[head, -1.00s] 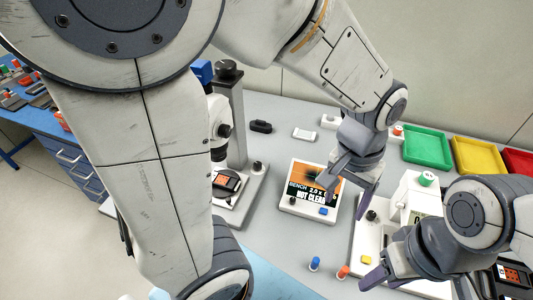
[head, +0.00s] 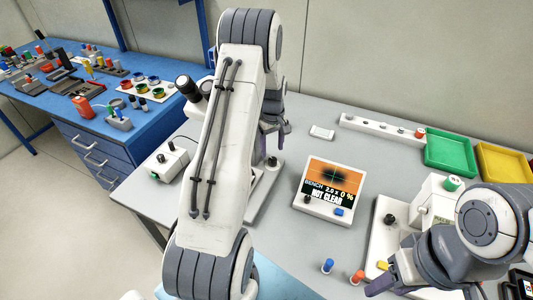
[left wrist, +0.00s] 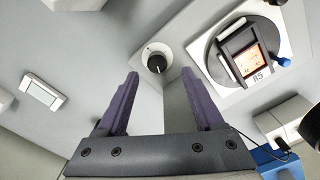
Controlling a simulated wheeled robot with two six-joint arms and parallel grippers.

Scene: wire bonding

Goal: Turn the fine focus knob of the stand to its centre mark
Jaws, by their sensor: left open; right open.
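The stand's pale base (head: 262,192) is partly hidden behind my left arm in the head view. The fine focus knob looks to be the small black round knob (head: 272,161) on this base. In the left wrist view the knob (left wrist: 157,61) shows a white pointer line; I cannot make out a centre mark. My left gripper (head: 273,138) is open above the knob. In the left wrist view the knob appears between and beyond the open fingertips (left wrist: 160,74), apparently untouched. My right gripper (head: 388,284) is open and empty at the lower right.
A screen (head: 328,183) right of the stand reads "BENCH 2.0 x 0 % NOT CLEAR". Green tray (head: 450,150) and yellow tray (head: 500,165) lie at the back right.

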